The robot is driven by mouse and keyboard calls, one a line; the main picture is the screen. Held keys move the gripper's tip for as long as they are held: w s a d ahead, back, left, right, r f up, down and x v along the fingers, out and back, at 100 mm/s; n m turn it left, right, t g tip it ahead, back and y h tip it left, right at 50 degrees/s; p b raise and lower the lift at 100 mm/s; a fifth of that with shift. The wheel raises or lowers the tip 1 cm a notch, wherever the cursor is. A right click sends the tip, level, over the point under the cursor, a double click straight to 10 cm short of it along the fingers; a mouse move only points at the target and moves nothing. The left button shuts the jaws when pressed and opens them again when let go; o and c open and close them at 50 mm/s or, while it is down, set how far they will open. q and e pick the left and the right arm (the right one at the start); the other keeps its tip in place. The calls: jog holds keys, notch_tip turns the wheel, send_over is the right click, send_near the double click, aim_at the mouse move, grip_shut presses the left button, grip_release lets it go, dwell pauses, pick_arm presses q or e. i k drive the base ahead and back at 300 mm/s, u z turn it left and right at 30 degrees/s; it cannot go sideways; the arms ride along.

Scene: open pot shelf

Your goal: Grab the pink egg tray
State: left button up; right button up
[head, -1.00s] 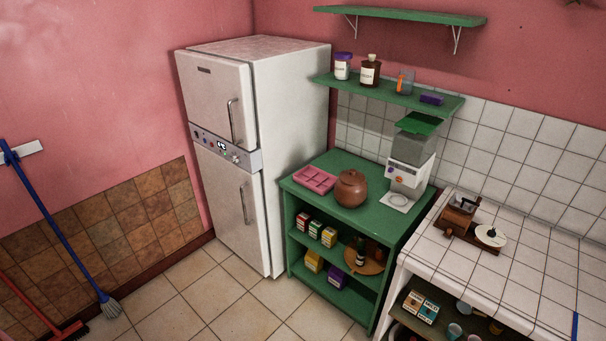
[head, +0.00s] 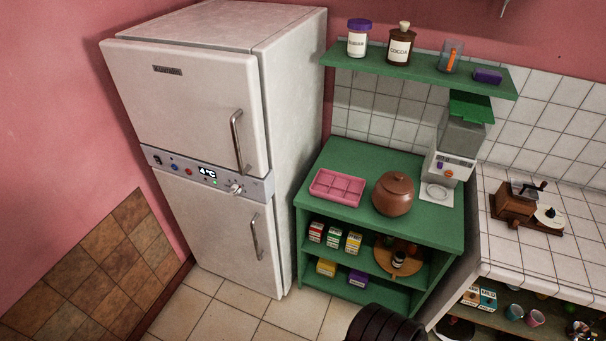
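The pink egg tray (head: 337,187) lies flat on the top of the green shelf unit (head: 340,157), near its left side. Its compartments look empty. A brown clay pot (head: 393,193) with a lid stands just to its right. Neither gripper is in view. A dark ribbed shape, which may be part of my arm, shows at the bottom edge, well below the tray.
A white fridge (head: 190,110) stands close on the left. A white dispenser (head: 457,145) is behind the pot. A green wall shelf (head: 420,71) with jars hangs above. A tiled counter (head: 510,250) with a coffee grinder (head: 517,202) is at right.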

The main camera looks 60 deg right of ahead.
aim_at(335, 187)
jog(key=i, duration=1.45)
jog(key=z, duration=1.6)
